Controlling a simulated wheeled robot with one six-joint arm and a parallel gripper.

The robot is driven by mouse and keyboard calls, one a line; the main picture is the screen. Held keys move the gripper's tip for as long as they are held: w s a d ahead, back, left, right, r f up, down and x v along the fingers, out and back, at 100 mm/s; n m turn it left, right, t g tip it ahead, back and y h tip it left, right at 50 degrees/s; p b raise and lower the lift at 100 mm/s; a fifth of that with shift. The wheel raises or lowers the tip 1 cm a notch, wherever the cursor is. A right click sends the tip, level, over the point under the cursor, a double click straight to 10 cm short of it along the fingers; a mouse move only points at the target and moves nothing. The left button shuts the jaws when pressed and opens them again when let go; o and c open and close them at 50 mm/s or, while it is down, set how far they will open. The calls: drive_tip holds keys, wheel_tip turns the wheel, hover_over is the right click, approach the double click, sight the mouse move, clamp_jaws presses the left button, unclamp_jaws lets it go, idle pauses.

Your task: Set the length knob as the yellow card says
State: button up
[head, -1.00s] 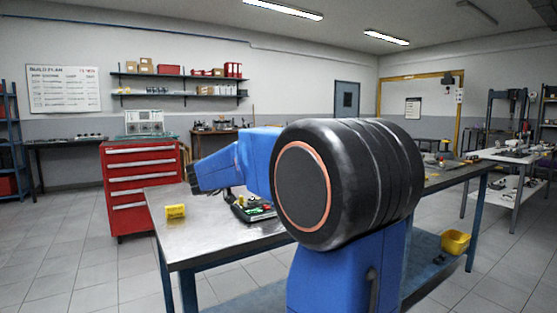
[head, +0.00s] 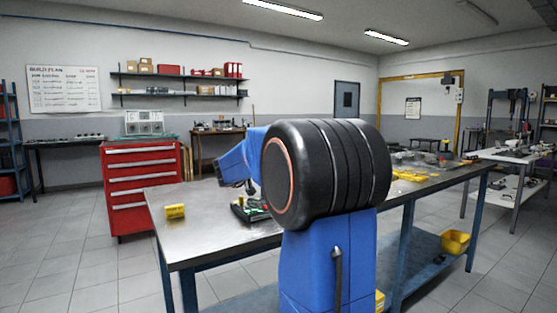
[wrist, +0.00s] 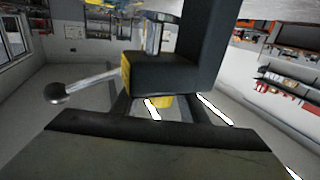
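The yellow card (head: 175,211) stands near the left end of the metal bench; its writing is too small to read. My gripper (head: 250,187) is just above the device in the head view. In the wrist view, a black block (wrist: 165,75) and a metal lever with a ball end (wrist: 75,90) show close up. A yellow round part (wrist: 163,100) shows below the block, beyond my gripper's two separated fingers (wrist: 160,108). I cannot tell whether they touch it, or whether it is the length knob.
The bench top (head: 205,235) is clear around the card. Yellow parts (head: 410,175) lie on the bench to the right. A red drawer cabinet (head: 141,185) stands behind at left, and a yellow bin (head: 455,242) sits on the lower shelf.

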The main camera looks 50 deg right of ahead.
clamp_jaws()
drive_tip(key=shift+s+m+g, duration=0.1)
drive_tip(key=shift+m+g, duration=0.2)
drive_tip(key=shift+g, duration=0.2)
drive_tip(key=m+g, duration=0.1)
drive_tip(key=g, duration=0.1)
drive_tip(key=s+m+g, duration=0.1)
drive_tip(key=m+g, duration=0.1)
drive_tip(key=g, duration=0.1)
drive_tip(key=shift+m+g, duration=0.3)
drive_tip(key=shift+s+a+m+g+y, duration=0.1)
drive_tip(key=shift+s+m+g+y, duration=0.15)
drive_tip(key=shift+m+g+y, duration=0.55)
drive_tip(key=shift+s+a+m+g+y, duration=0.15)
drive_tip(key=shift+s+m+g+y, duration=0.15)
drive_tip(key=shift+m+g, duration=0.85)
drive_tip(key=shift+s+a+m+g+y, duration=0.1)
drive_tip(key=shift+s+m+g+y, duration=0.3)
drive_tip(key=shift+g, duration=1.05)
drive_tip(key=shift+w, duration=0.1)
unclamp_jaws()
